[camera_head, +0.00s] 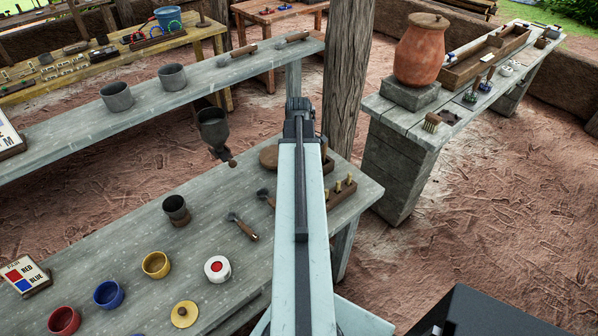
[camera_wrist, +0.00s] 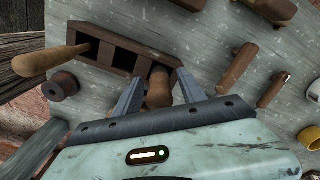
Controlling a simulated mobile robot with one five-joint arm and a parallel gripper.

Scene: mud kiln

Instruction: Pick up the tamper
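In the wrist view, my gripper (camera_wrist: 158,88) is open, its two grey fingers apart on either side of a brown wooden piece. This piece, perhaps the tamper (camera_wrist: 158,88), stands at the near right end of a dark wooden rack (camera_wrist: 122,60). Its lower part is hidden by my gripper's body, and I cannot tell whether the fingers touch it. A pale wooden handle (camera_wrist: 45,62) sticks out of the rack's left end. In the head view, the rack (camera_head: 343,192) holds several upright pale handles. My arm hides my gripper there.
A dark spool-like piece (camera_wrist: 62,86) lies beside the rack. Brown-handled tools (camera_head: 243,228) lie on the grey bench (camera_head: 215,265), with a yellow pot (camera_head: 156,264) and a white pot (camera_head: 217,268) nearby. A wooden post (camera_head: 346,80) stands behind the bench.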

